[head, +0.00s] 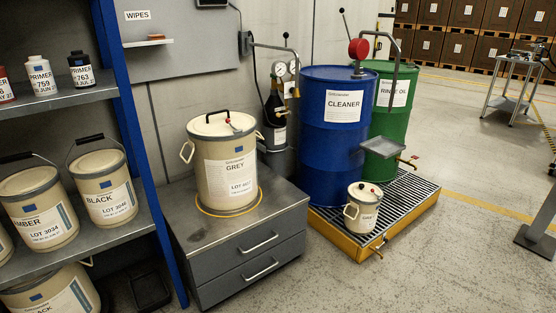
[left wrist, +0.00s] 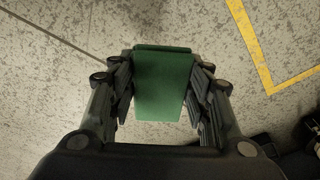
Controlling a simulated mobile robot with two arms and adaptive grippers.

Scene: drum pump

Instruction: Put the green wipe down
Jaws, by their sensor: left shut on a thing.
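The green wipe (left wrist: 163,90) is in the left wrist view as a flat, dark green piece between the fingers of my left gripper (left wrist: 164,72). My left gripper is shut on it and holds it above the speckled grey floor; how far above, I cannot tell. Neither gripper shows in the head view, and my right gripper is not in view. In the head view a small wall shelf (head: 147,42) sits under a WIPES label (head: 137,15). A small orange and white thing (head: 157,37) lies on that shelf.
A grey drawer cabinet (head: 245,260) bears the GREY pail (head: 212,188). Blue (head: 320,170) and green (head: 405,90) drums and a small can (head: 352,218) stand on a yellow-edged grate (head: 405,215). A blue shelf rack (head: 125,110) holds pails at left.

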